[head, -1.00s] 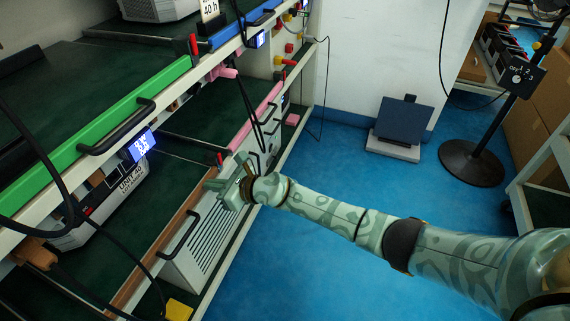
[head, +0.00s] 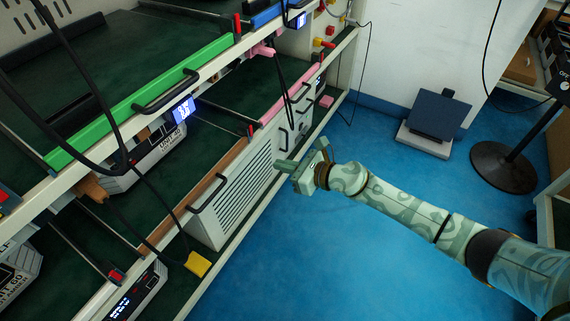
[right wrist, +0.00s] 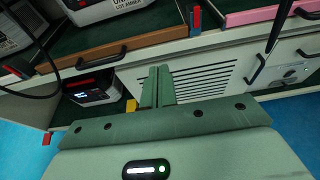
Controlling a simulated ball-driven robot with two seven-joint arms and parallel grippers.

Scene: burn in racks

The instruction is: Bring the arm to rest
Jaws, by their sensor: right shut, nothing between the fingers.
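My right arm comes in from the lower right of the head view, patterned pale green. Its right gripper (head: 286,168) is over the blue floor, just in front of a white slatted unit (head: 232,190) in the lower rack. In the right wrist view the gripper's two green fingers (right wrist: 158,86) are together with nothing between them, with the slatted unit (right wrist: 205,80) behind them. I cannot tell a contact with the rack. My left gripper is out of view.
The rack (head: 240,245) fills the left, with a green rail (head: 140,100), black handles and hanging black cables. A yellow block (head: 198,263) sits by its lower shelf. A floor scale (head: 424,142) and a round-based stand (head: 503,167) are at the back right. The blue floor between is open.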

